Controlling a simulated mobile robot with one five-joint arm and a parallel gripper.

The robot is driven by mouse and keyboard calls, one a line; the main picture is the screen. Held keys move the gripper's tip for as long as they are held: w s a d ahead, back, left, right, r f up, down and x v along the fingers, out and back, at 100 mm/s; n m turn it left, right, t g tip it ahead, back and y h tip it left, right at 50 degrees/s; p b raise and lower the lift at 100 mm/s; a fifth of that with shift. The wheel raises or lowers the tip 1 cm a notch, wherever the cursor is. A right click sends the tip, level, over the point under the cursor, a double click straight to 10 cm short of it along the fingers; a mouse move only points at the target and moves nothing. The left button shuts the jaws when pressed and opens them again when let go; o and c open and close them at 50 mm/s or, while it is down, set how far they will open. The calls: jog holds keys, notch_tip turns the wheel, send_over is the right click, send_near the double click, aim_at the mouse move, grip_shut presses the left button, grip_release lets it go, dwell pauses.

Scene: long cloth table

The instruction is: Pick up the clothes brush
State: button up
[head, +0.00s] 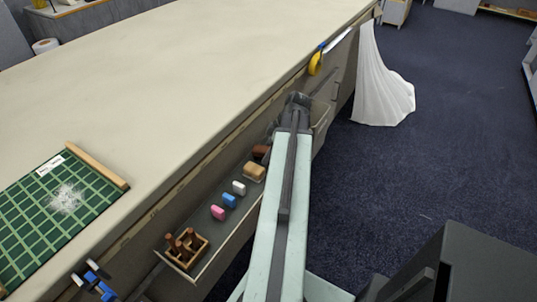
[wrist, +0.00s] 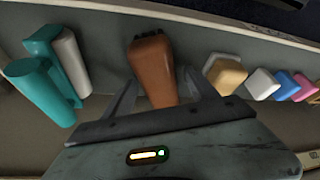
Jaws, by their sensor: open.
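A brown, rounded, wooden-looking piece, which looks like the clothes brush (wrist: 153,70), lies in the long tray along the table's side. In the head view the brush (head: 261,152) is a small brown shape just left of my arm. In the wrist view my gripper (wrist: 157,90) is open, with one finger on each side of the brush's near end. I see gaps beside the brush, so the fingers seem apart from it.
Right of the brush in the wrist view are a tan block (wrist: 225,75), a white block (wrist: 262,83), and blue and pink blocks. The tray wall (wrist: 180,22) runs behind. A green mat (head: 40,215) lies on the table.

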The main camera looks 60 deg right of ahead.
grip_shut()
jog(key=shift+r, duration=0.15)
notch_tip(320, 180, up, 28)
jog(key=p, duration=2.8)
jog(key=shift+r+p, duration=0.15)
jog(key=shift+p, duration=0.15)
